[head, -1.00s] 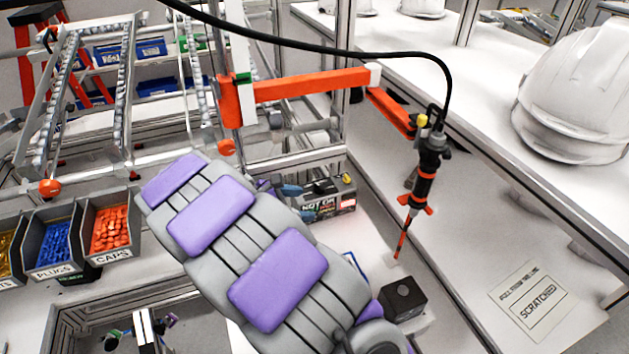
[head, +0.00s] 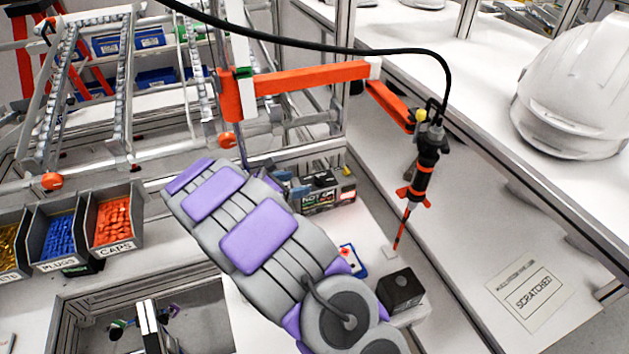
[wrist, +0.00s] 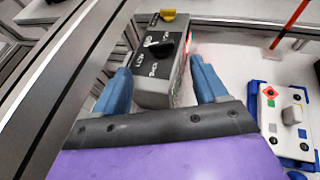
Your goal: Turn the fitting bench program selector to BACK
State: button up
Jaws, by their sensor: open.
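The program selector is a grey box (wrist: 150,88) with a black top and a dark knob (wrist: 162,48), in the upper middle of the wrist view. Small white labels lie around the knob; I cannot read them or the knob's setting surely. A yellow button (wrist: 168,14) sits at its far end. The box (head: 333,198) also shows in the head view, beyond my forearm. My gripper (wrist: 160,68) is open and empty, its blue fingers on either side of the box's near end in the picture. In the head view my gripper (head: 291,190) is partly hidden beside the box.
A white pad with coloured buttons (wrist: 290,122) lies right of the box in the wrist view. Metal rails (wrist: 60,75) run close on the left of the wrist view.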

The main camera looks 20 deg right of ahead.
aim_at(319, 178)
jog(key=b+x, duration=0.1)
jog(key=x, duration=0.8)
jog(key=shift+r, duration=0.1)
jog(key=c, duration=1.1)
